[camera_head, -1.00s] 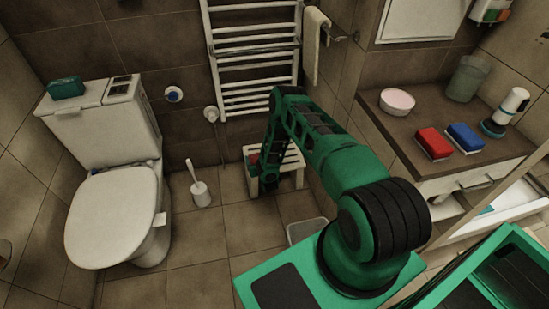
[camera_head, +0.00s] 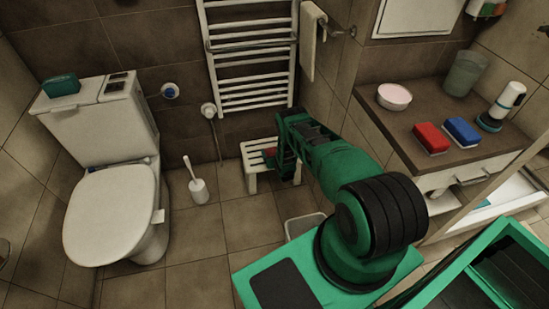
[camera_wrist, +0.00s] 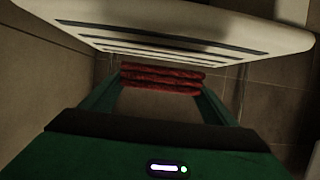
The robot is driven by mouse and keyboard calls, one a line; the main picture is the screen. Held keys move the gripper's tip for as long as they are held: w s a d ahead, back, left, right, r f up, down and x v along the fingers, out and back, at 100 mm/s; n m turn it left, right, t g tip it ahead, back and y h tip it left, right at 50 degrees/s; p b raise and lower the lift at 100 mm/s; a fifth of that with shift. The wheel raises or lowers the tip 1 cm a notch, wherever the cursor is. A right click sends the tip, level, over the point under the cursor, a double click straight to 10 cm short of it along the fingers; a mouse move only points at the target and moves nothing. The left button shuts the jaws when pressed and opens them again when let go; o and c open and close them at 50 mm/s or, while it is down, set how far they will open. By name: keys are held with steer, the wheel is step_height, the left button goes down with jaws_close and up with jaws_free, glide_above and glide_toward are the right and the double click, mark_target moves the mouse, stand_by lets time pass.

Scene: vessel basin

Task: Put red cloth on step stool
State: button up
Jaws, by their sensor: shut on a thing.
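The red cloth (camera_wrist: 160,78) is folded in layers and lies between the fingertips of my gripper (camera_wrist: 160,84) in the wrist view. My gripper is shut on it. The white slatted step stool (camera_wrist: 170,36) spans the top of the wrist view, close to the cloth; I cannot tell whether they touch. In the head view the step stool (camera_head: 250,160) stands on the floor below the towel rail. A small red patch of the cloth (camera_head: 270,152) shows at the stool, beside my arm, which hides the stool's right part and most of my gripper.
A toilet (camera_head: 110,210) and a toilet brush (camera_head: 198,190) stand to the left. A small bin (camera_head: 303,226) stands near my base.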

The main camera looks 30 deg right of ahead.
steer(key=shift+f, duration=1.95)
steer(key=o, duration=1.1)
